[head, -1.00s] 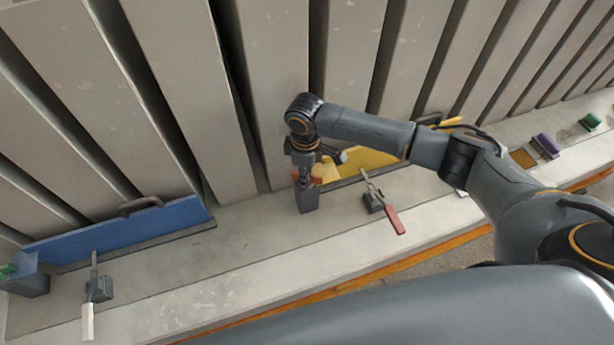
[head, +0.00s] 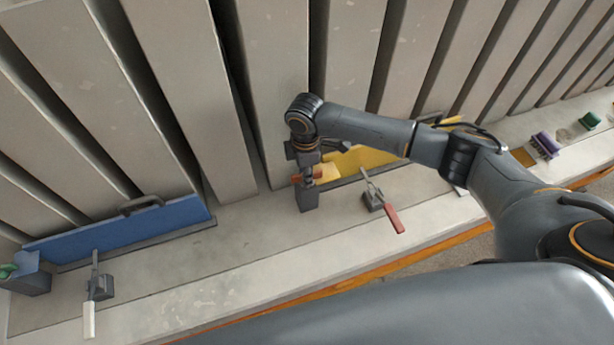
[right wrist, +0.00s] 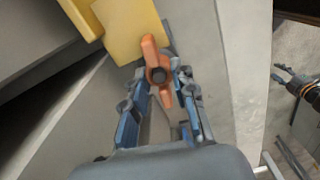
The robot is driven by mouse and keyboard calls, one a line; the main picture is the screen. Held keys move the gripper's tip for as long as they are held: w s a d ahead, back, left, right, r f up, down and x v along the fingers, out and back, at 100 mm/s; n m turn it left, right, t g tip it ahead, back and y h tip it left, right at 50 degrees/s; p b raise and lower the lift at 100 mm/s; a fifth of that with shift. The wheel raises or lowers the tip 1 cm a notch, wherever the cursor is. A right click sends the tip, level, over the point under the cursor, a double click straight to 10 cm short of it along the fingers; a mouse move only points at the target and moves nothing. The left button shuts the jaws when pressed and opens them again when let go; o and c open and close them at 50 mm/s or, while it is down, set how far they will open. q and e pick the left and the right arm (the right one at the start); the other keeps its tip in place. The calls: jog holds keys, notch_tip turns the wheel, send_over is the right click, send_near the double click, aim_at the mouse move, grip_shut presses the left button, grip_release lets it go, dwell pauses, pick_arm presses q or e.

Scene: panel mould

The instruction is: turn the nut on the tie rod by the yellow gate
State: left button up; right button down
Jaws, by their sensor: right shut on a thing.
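The orange winged nut (right wrist: 157,74) sits between the fingers of my right gripper (right wrist: 161,82), which is shut on it in the right wrist view. The nut's wings stick out above and below its dark centre. In the head view, my right gripper (head: 307,180) points down at a grey block (head: 308,199) beside the yellow gate (head: 366,158), and hides most of the nut and tie rod. The yellow gate also shows in the right wrist view (right wrist: 130,28). What looks like my left gripper (right wrist: 281,76) shows small at that view's right edge; its jaws are unclear.
A red-handled clamp (head: 374,201) stands close right of my right gripper. A blue gate (head: 120,232) and a white-handled clamp (head: 100,287) are at left. Grey panels (head: 190,90) rise behind. The ledge (head: 235,258) between the clamps is clear.

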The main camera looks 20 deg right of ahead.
jog(key=shift+s+f, duration=0.1)
jog(key=n, duration=0.3)
jog(key=n, duration=0.4)
jog(key=shift+s, duration=0.15)
jog(key=c, duration=1)
grip_release()
